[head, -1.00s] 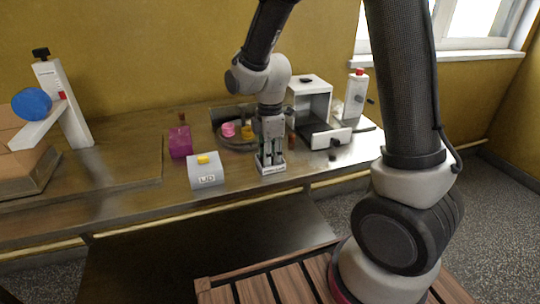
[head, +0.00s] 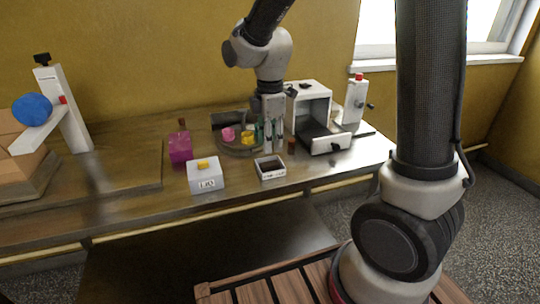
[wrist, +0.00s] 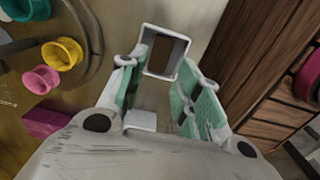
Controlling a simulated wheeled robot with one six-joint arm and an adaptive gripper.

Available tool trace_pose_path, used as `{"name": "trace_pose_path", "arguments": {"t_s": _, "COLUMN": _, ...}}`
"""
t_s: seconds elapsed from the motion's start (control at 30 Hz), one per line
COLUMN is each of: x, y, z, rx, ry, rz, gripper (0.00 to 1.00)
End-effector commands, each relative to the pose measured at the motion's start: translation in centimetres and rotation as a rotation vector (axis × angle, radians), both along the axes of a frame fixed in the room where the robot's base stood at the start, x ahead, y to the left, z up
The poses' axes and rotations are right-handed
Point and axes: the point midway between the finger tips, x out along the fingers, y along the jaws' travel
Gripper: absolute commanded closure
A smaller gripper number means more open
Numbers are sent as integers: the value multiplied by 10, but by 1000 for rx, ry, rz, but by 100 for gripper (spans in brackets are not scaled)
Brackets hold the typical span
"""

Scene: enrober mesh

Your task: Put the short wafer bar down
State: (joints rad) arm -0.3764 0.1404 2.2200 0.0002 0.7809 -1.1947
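My gripper (head: 268,135) hangs over the bench behind a small white open box (head: 271,174) and is apart from it. In the wrist view my gripper (wrist: 160,98) has its green-padded fingers spread wide, with nothing between them. The white box also shows beyond the fingertips in the wrist view (wrist: 183,48). Its inside looks dark brown. I cannot tell whether the short wafer bar lies in it; I do not clearly see the bar anywhere else.
The grey-white LID box (head: 206,182) with a yellow knob stands left of the white box. A magenta block (head: 180,150) and a round tray (head: 238,151) with pink and yellow cups lie behind. A white machine (head: 309,104) with its front open stands right.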

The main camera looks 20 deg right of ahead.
Motion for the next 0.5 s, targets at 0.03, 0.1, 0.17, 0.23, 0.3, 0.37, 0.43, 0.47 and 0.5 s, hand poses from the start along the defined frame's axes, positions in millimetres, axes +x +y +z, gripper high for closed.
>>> {"name": "trace_pose_path", "arguments": {"t_s": 0.03, "x": 1, "y": 0, "z": 12, "rx": 2, "ry": -4, "rz": 0, "gripper": 67}}
{"name": "trace_pose_path", "arguments": {"t_s": 0.1, "x": 1, "y": 0, "z": 25, "rx": 2, "ry": -4, "rz": 0, "gripper": 67}}
{"name": "trace_pose_path", "arguments": {"t_s": 0.17, "x": 1, "y": 0, "z": 34, "rx": 1, "ry": -3, "rz": 0, "gripper": 67}}
{"name": "trace_pose_path", "arguments": {"t_s": 0.23, "x": 0, "y": 0, "z": 42, "rx": 1, "ry": -2, "rz": 0, "gripper": 67}}
{"name": "trace_pose_path", "arguments": {"t_s": 0.3, "x": 0, "y": 0, "z": 47, "rx": 0, "ry": -1, "rz": 0, "gripper": 67}}
{"name": "trace_pose_path", "arguments": {"t_s": 0.37, "x": 0, "y": 0, "z": 50, "rx": 0, "ry": 1, "rz": 0, "gripper": 67}}
{"name": "trace_pose_path", "arguments": {"t_s": 0.43, "x": 0, "y": 0, "z": 51, "rx": 0, "ry": 1, "rz": -2, "gripper": 67}}
{"name": "trace_pose_path", "arguments": {"t_s": 0.47, "x": -1, "y": -1, "z": 52, "rx": 0, "ry": -1, "rz": -7, "gripper": 67}}
{"name": "trace_pose_path", "arguments": {"t_s": 0.5, "x": -3, "y": -4, "z": 55, "rx": 2, "ry": -6, "rz": -26, "gripper": 67}}
